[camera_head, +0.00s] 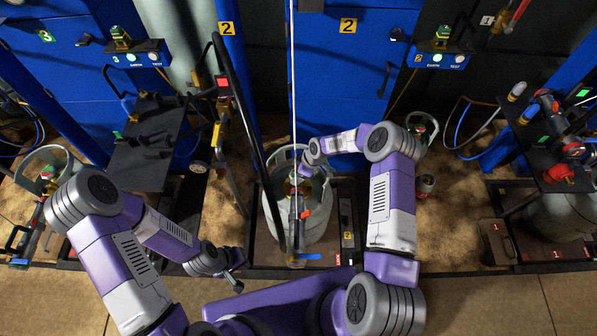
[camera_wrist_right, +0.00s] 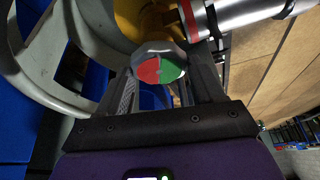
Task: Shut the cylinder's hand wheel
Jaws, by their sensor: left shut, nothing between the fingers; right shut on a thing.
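The grey gas cylinder (camera_head: 318,226) stands upright at the middle of the head view, with a round guard collar at its top. My right gripper (camera_head: 304,171) reaches in over the collar from the right. In the right wrist view its fingers are shut on the hand wheel (camera_wrist_right: 161,68), which has a red and green face and sits on a yellow valve body (camera_wrist_right: 133,18). In the head view the gripper largely hides the wheel. My left gripper (camera_head: 237,283) is shut and empty, low in front of the cylinder and to its left.
A grey-silver fitting with a red band (camera_wrist_right: 240,15) joins the valve, close beside the fingers. A dark hose (camera_head: 236,95) and a thin pale upright line pass near the cylinder. Another cylinder (camera_head: 562,218) stands at the right. Blue cabinets (camera_head: 335,75) stand behind. The front floor is clear.

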